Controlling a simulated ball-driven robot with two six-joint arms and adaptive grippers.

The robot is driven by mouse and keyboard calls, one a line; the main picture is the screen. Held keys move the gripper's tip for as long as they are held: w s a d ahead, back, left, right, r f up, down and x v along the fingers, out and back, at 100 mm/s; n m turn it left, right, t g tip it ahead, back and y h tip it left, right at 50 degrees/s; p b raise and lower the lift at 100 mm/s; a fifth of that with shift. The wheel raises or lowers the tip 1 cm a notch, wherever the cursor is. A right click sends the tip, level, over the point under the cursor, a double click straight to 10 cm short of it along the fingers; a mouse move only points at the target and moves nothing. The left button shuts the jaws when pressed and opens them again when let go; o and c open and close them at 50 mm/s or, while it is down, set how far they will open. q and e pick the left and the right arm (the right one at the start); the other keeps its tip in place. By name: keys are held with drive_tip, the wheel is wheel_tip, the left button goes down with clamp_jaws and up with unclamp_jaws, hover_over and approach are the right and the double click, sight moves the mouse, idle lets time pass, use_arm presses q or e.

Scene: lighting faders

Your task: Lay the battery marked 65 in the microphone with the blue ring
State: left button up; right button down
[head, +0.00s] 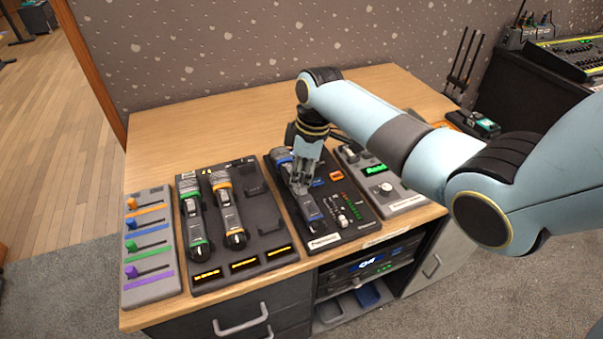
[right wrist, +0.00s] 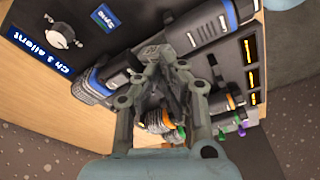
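The microphone with the blue ring (head: 311,211) lies on a black panel at the middle of the desk. In the right wrist view, the same microphone (right wrist: 208,27) crosses the top at a slant, its middle partly hidden by my fingers. My right gripper (head: 299,184) is at the middle of this microphone, pointing down. Its fingers (right wrist: 178,66) look close together in the right wrist view, but their opening and any grip are unclear. I cannot make out a battery marked 65 in either view. My left gripper is not in view.
A green-ringed microphone (head: 194,222) and an orange-ringed one (head: 229,212) lie on the dark rack (head: 262,245), beside an empty place. A fader board (head: 150,287) stands far left. A grey unit with a green display (head: 410,201) stands right. The desk's back (head: 200,112) is clear.

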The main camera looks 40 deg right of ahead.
drive_tip(key=shift+f+b, duration=0.65)
drive_tip(key=shift+f, duration=0.5)
drive_tip(key=shift+r, duration=0.1)
wheel_tip(320, 180, up, 6)
drive_tip(key=p, duration=0.7)
idle(0.3)
